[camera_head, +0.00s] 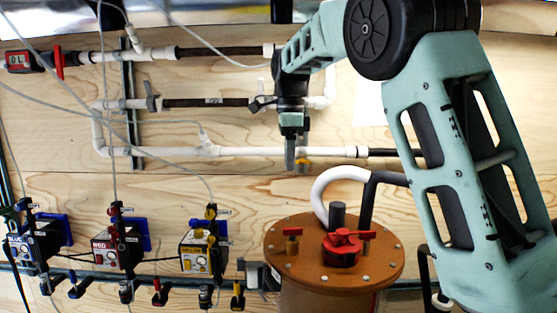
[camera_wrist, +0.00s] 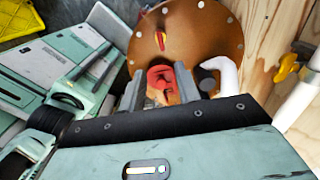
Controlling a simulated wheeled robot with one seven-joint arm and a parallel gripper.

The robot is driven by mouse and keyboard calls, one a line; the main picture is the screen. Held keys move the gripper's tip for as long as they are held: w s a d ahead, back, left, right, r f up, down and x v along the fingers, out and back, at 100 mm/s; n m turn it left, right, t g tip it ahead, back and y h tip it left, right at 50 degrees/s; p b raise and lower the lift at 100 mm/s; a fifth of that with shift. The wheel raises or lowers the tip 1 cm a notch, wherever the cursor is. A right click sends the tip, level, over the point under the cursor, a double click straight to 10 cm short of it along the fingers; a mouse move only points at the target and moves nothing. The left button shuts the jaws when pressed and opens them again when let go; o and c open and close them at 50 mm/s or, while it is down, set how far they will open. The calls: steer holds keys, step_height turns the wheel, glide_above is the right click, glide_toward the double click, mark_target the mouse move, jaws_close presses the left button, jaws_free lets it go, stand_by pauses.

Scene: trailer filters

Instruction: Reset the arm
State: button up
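My arm, pale green with black joints, reaches from the right side of the head view toward the wall. My gripper (camera_head: 290,155) hangs pointing down in front of the white wall pipes, above and left of the brown tank lid. In the wrist view my gripper (camera_wrist: 158,84) has its two fingers apart with nothing held between them. Beyond the fingers lies the brown round lid (camera_wrist: 206,28) with a red valve (camera_wrist: 160,78) on it. In the head view the lid (camera_head: 290,262) and its red valve (camera_head: 342,248) stand below my gripper, apart from it.
White pipes (camera_head: 250,151) run along the plywood wall behind my gripper. A curved white hose (camera_head: 325,185) rises from the tank. Blue (camera_head: 40,240), red (camera_head: 115,245) and yellow (camera_head: 200,250) labelled boxes stand at lower left, with thin cables hanging above. A yellow valve handle (camera_wrist: 287,67) shows at right in the wrist view.

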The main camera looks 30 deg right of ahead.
steer(key=s+a+f+n+y+b, duration=0.1)
steer(key=s+a+f+n+b, duration=0.2)
steer(key=s+a+f+n, duration=0.45)
steer(key=s+a+f+n+b, duration=0.3)
steer(key=s+a+f+n, duration=0.1)
steer(key=a+f+n, duration=0.6)
steer(key=s+a+f+n+b, duration=0.2)
steer(key=s+a+f+n, duration=0.1)
steer(key=s+f+n, duration=0.4)
steer(key=s+a+f+n+b, duration=0.3)
steer(key=s+f+n, duration=0.3)
steer(key=s, duration=0.7)
steer(key=shift+a+f+n, duration=0.4)
steer(key=shift+a+n, duration=0.15)
steer(key=shift+a, duration=0.25)
